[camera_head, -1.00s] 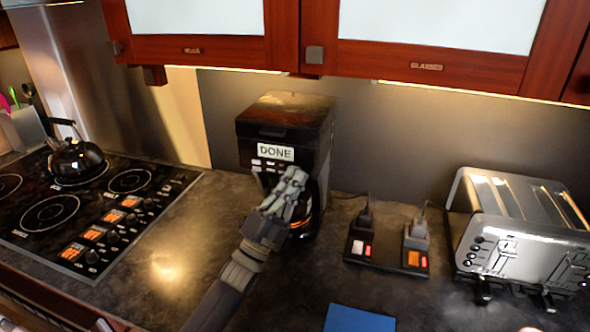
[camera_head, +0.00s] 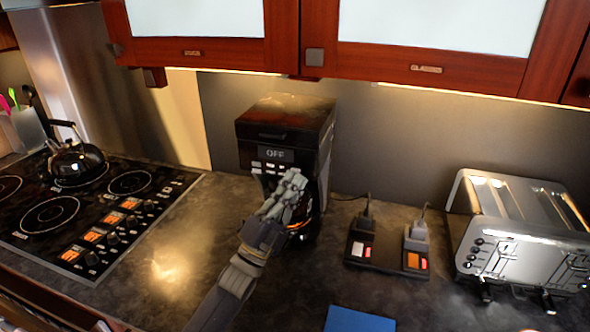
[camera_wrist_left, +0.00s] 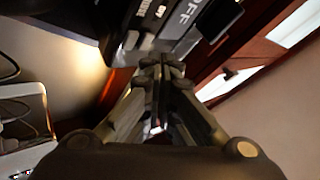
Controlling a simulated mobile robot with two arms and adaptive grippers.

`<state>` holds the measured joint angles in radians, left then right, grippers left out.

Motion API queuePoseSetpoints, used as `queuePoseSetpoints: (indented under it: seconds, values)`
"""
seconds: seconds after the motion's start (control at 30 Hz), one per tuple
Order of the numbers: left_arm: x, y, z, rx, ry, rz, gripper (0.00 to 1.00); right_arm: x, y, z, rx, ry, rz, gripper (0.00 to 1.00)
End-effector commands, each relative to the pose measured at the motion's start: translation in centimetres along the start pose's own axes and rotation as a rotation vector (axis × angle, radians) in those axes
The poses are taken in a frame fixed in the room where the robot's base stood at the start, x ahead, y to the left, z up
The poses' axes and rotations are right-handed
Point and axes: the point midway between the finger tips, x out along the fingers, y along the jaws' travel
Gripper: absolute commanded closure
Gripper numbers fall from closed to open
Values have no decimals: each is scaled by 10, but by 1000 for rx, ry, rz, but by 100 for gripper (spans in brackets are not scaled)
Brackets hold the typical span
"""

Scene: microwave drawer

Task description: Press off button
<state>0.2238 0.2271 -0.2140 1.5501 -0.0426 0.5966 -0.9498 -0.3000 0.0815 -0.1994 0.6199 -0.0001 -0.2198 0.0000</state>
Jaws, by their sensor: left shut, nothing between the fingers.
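The black coffee maker (camera_head: 285,128) stands on the counter against the back wall. Its display (camera_head: 275,154) reads "OFF" and is dark, with a row of small buttons (camera_head: 268,166) below it. My left gripper (camera_head: 296,178) is in front of the coffee maker, just below the display, and hides part of its front. In the left wrist view the left gripper (camera_wrist_left: 161,66) is shut and empty, its fingertips close to the coffee maker's panel (camera_wrist_left: 165,30). I cannot tell whether the tips touch a button. My right gripper is not in view.
A stove (camera_head: 85,215) with a kettle (camera_head: 76,160) is at left. A switch box with plugs (camera_head: 385,255) and a silver toaster (camera_head: 520,235) are at right. A blue item (camera_head: 360,319) lies at the front. Wooden cabinets (camera_head: 430,68) hang above. Counter left of the coffee maker is clear.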

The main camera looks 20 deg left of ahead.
Motion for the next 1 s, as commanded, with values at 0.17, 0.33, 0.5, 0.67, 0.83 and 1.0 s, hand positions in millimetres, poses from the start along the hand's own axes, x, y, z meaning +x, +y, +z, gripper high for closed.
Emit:
queuePoseSetpoints:
  seconds: [0.17,0.33,0.5,0.67,0.83,1.0]
  values:
    - [-1,0,-1,0,0,0,100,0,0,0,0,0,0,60]
    - [-2,-2,-2,0,0,0,100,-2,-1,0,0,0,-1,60]
    - [-12,-10,-10,-1,0,1,100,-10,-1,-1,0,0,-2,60]
    - [-23,-18,-18,0,0,1,100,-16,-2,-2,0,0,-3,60]
    - [-33,-25,-24,0,0,0,100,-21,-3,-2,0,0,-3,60]
    - [-36,-26,-26,0,0,0,100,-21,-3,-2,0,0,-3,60]
